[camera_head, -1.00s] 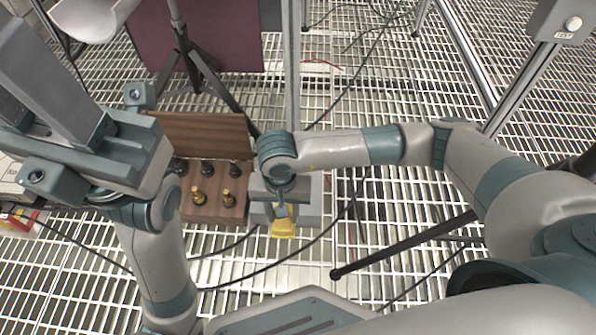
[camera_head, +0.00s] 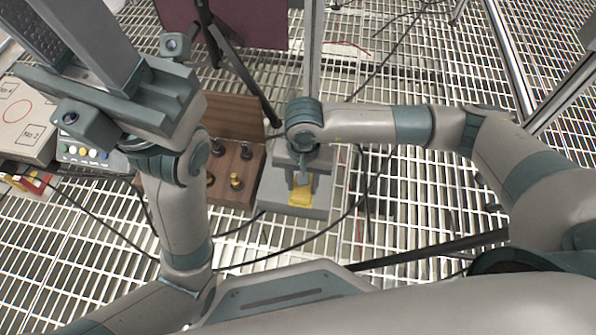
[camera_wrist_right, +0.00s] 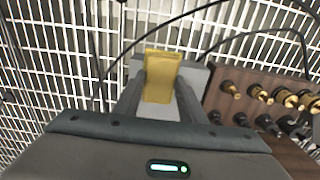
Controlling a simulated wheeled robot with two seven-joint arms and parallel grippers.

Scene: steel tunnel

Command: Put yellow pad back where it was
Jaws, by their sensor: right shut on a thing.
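The yellow pad (camera_head: 300,196) is small and flat-sided. It is held in my right gripper (camera_head: 303,180), which is shut on it. In the right wrist view the pad (camera_wrist_right: 162,76) stands between the two fingers (camera_wrist_right: 160,100). A grey block (camera_head: 272,190) lies under and behind the pad; I cannot tell whether the pad touches it. My left gripper (camera_head: 72,40) is large at the upper left, away from the pad. Its fingertips run out of the picture, so its opening cannot be judged.
A wooden box (camera_head: 232,118) with several black and brass knobs stands just left of the grey block. A box with coloured buttons (camera_head: 85,153) is at the far left. Black cables cross the grating floor (camera_head: 320,250), and a tripod (camera_head: 235,65) stands behind.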

